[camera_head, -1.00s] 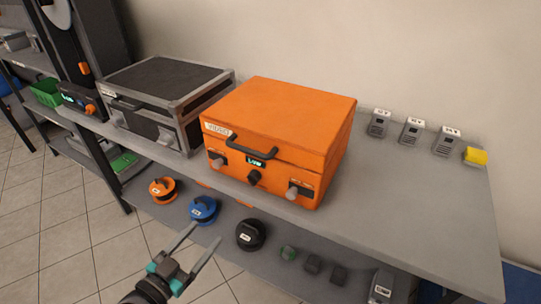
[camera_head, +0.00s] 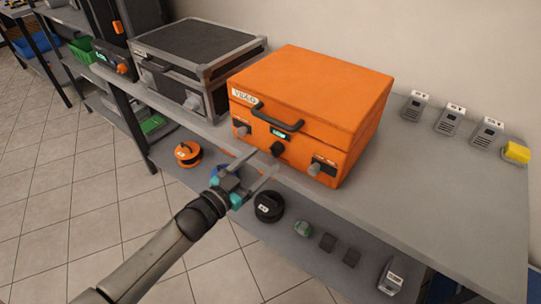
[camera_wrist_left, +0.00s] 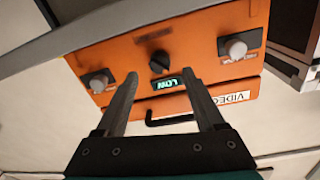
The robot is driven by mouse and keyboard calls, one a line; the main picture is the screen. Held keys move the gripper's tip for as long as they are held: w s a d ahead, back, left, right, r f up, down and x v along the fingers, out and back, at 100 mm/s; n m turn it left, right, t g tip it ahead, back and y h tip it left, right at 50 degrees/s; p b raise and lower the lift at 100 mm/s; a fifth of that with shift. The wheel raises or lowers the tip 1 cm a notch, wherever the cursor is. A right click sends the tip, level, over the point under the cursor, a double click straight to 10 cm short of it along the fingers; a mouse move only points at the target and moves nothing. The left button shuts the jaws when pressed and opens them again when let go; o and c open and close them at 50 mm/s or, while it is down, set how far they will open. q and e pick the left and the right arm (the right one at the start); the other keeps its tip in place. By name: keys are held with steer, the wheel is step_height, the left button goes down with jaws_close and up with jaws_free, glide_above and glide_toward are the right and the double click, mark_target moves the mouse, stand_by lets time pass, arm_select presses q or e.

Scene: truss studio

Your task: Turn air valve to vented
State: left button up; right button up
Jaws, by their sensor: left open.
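An orange case (camera_head: 330,95) stands shut on the upper shelf, its front towards me. Its front carries a black knob (camera_head: 277,148), a small lit display (camera_head: 278,133) and grey knobs at the left (camera_head: 241,131) and right (camera_head: 314,169). I cannot tell for sure which is the air valve. In the left wrist view, the picture is turned over; the black knob (camera_wrist_left: 159,62) and the display (camera_wrist_left: 167,83), apparently "LOW", show between and beyond the fingers. My left gripper (camera_head: 265,160) is open and empty, in front of the case, apart from it. My right gripper is out of view.
A black case with metal edges (camera_head: 195,45) stands left of the orange one. Several grey devices and a yellow block (camera_head: 516,152) sit at the right. Reels, such as a black one (camera_head: 269,207), lie on the lower shelf. The shelf (camera_head: 450,205) right of the case is bare.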

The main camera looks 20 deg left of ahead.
mark_target(272, 153)
arm_select(q)
steer(key=x, duration=0.3)
steer(key=shift+w+d+b, duration=0.1)
steer(key=shift+b, duration=0.2)
steer(key=shift+w+d, duration=0.1)
steer(key=shift+w, duration=0.35)
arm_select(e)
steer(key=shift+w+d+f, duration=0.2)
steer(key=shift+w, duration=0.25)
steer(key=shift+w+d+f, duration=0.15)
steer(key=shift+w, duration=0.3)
arm_select(q)
steer(key=shift+c, duration=0.3)
jaws_close()
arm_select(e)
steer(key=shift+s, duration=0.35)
